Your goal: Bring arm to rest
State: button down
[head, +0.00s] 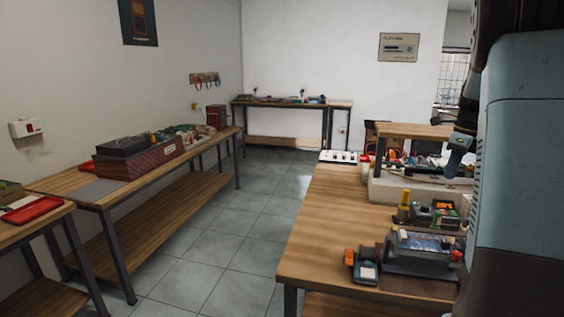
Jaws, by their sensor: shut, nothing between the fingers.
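My arm (520,150) fills the right edge of the head view, with a large blue-grey link close to the camera. What looks like my gripper (455,165) shows small just left of that link, pointing down over the right workbench (325,225). It is shut and holds nothing. My arm hides part of the wrist and the right end of the bench.
The right bench bears an orange-and-grey device (365,268), a grey instrument (420,252) and a white power strip (338,156). A left bench (75,182) carries a dark red case (140,157). The tiled aisle (225,225) between them is clear.

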jog(key=s+a+r+n+t, duration=0.1)
jog(key=s+a+r+n, duration=0.2)
jog(key=s+a+n, duration=0.45)
jog(key=s+a+r+n+t, duration=0.2)
jog(key=s+a+r+n, duration=0.1)
jog(key=s+a+n, duration=0.45)
jog(key=s+a+f+n+t+h, duration=0.1)
jog(key=s+a+f+n+t, duration=0.1)
jog(key=s+a+n, duration=0.7)
jog(key=s+f+n, duration=0.1)
jog(key=s+n, duration=0.2)
jog(key=s, duration=0.1)
jog(key=shift+f, duration=0.15)
